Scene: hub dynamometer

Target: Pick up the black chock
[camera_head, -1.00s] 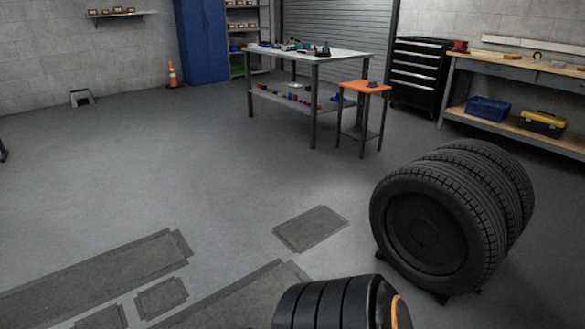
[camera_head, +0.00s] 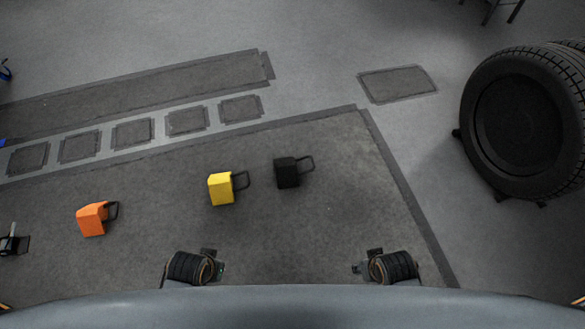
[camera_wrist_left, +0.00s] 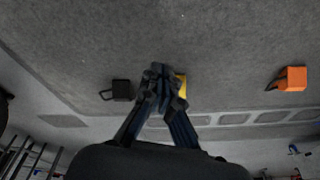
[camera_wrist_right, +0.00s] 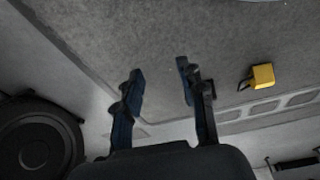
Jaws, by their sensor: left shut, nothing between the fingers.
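The black chock (camera_head: 287,173), a small block with a loop handle on its right side, sits on the dark floor mat in the middle of the head view. It also shows in the left wrist view (camera_wrist_left: 122,90), left of my left gripper (camera_wrist_left: 163,78). That gripper is shut and empty above the floor, with the yellow chock partly hidden behind its fingers. My right gripper (camera_wrist_right: 160,75) is open, with only bare floor between its fingers. In the head view both wrists are at the bottom, nearer to me than the chock.
A yellow chock (camera_head: 221,189) stands just left of the black one. An orange chock (camera_head: 92,218) is farther left. A large tire (camera_head: 522,125) stands at the right. The mat around the black chock is clear on its right.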

